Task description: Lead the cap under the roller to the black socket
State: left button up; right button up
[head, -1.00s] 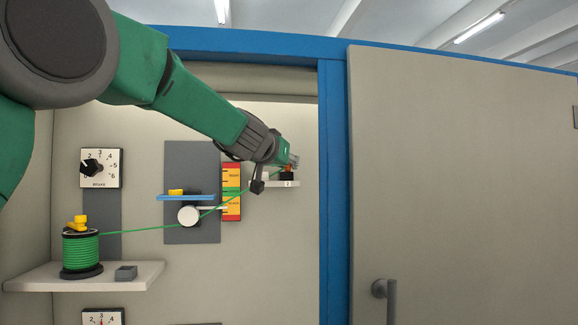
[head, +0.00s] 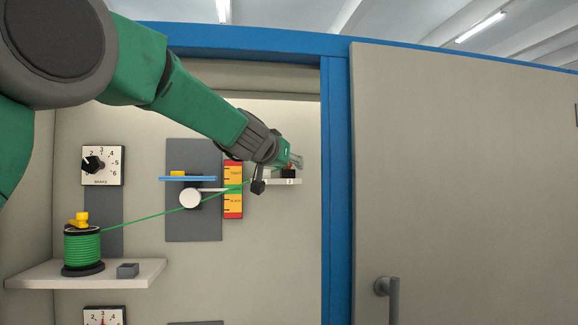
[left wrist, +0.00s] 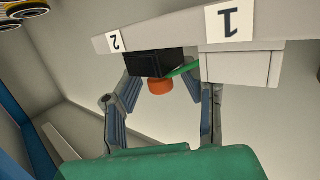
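The orange cap (left wrist: 160,86) sits against the black socket (left wrist: 156,63) marked 2 in the left wrist view, which shows the shelf upside down. The socket also shows in the head view (head: 289,174). My left gripper (left wrist: 168,92) has its fingers spread on either side of the cap, with gaps. How deep the cap sits cannot be told. The green cable (head: 140,215) runs from the spool (head: 82,250) along the underside of the white roller (head: 190,198) to my left gripper (head: 297,160). My right gripper is not in view.
A pale socket (left wrist: 240,66) marked 1 is beside the black one. A coloured gauge (head: 233,207) is right of the roller, whose pointer is near its green band. A brake dial (head: 103,166) is on the panel. A blue post (head: 337,200) and door (head: 460,180) stand right.

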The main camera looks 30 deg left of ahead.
pick_arm(q)
jog(key=shift+s+a+r, duration=0.1)
jog(key=shift+s, duration=0.05)
jog(key=v, duration=0.6)
jog(key=shift+s, duration=0.2)
jog(key=shift+s+r, duration=0.1)
jog(key=shift+s, duration=0.2)
